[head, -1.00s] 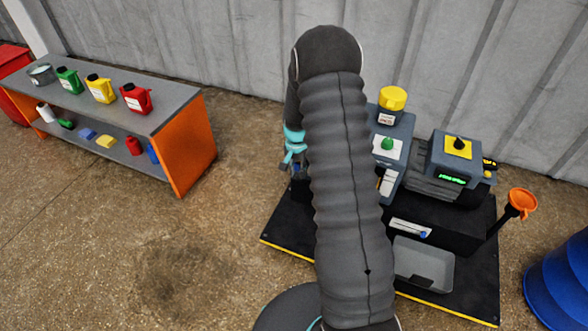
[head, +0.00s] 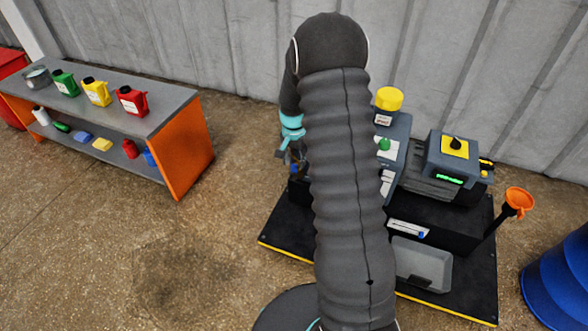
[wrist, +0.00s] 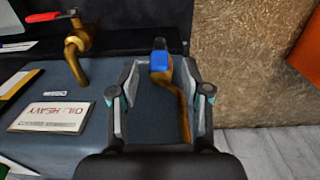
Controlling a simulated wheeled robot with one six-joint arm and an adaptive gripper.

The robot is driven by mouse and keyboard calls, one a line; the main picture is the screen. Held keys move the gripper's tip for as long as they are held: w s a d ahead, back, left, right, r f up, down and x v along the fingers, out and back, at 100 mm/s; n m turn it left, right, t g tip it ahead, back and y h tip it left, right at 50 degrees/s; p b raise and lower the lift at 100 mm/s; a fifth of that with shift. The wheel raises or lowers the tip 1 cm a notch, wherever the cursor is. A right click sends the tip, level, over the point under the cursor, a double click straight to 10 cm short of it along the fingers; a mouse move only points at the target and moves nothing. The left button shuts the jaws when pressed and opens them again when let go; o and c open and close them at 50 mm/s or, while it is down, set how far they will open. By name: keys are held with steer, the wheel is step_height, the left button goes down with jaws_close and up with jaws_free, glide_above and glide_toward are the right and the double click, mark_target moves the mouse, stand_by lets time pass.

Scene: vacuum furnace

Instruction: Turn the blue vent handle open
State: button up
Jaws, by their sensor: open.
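The blue vent handle (wrist: 160,64) shows in the wrist view on a curved brass pipe (wrist: 182,95). I cannot tell whether either finger touches the pipe. In the head view my arm covers most of the machine's left part, and a small bit of blue (head: 293,169) shows just below my wrist; the gripper itself is mostly hidden there.
A red lever (wrist: 45,18) on a second brass valve (wrist: 77,45) stands left of my gripper. A label reading OIL HEAVY (wrist: 50,115) lies near it. The machine's black base (head: 470,270), an orange funnel (head: 518,201) and a blue drum (head: 560,280) are to the right; a shelf (head: 180,120) is left.

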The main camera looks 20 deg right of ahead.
mark_target(294, 164)
step_height(294, 164, up, 6)
steer(key=shift+r, duration=0.1)
stand_by(0.7)
